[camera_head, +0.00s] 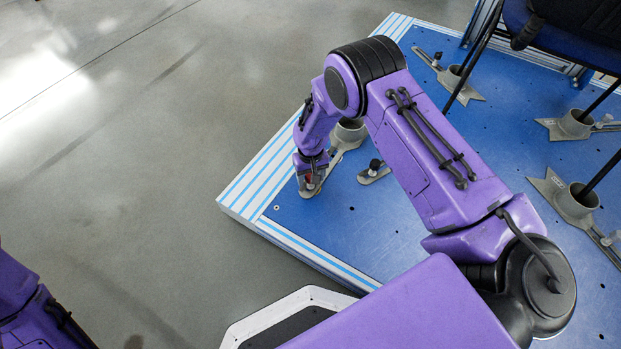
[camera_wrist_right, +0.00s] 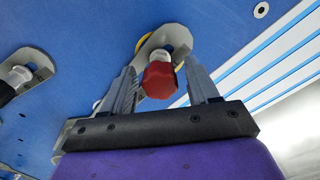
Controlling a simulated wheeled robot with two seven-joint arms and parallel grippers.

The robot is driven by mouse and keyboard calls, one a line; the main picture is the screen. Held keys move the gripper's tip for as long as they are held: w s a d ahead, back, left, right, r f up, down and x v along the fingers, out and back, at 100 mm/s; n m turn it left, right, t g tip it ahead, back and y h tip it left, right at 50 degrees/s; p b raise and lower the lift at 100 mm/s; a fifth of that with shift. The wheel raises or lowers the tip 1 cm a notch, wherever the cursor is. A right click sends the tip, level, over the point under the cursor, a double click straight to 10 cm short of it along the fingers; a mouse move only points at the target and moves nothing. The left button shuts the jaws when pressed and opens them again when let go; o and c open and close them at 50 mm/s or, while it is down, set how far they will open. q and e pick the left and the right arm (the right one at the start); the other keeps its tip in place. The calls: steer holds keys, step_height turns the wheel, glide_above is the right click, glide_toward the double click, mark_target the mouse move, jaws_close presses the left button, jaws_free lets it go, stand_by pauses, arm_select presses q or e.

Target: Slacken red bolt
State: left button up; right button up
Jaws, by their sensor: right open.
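The red bolt (camera_wrist_right: 160,80) has a faceted red head. It stands on a grey slotted clamp plate (camera_wrist_right: 176,36) on the blue platform. In the right wrist view my right gripper (camera_wrist_right: 161,68) is open, with one finger on each side of the red head. Gaps show between the head and both fingers. In the head view my right gripper (camera_head: 309,183) is low over the grey plate near the platform's left corner. A bit of the red bolt (camera_head: 309,178) shows there, mostly hidden by the gripper. My left gripper is out of view; only part of my left arm shows at lower left.
Another clamp plate with a dark knob (camera_head: 374,170) lies just right of the gripper. Several grey cup holders (camera_head: 576,124) and chair legs stand on the platform (camera_head: 340,235) at right. The dark chair seat (camera_head: 575,30) is at upper right. Grey floor at left is clear.

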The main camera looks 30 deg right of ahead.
steer(key=shift+r+m, duration=0.2)
steer(key=shift+m, duration=0.4)
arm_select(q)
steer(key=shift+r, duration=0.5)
arm_select(e)
steer(key=shift+f+m, duration=0.2)
steer(key=shift+m, duration=0.3)
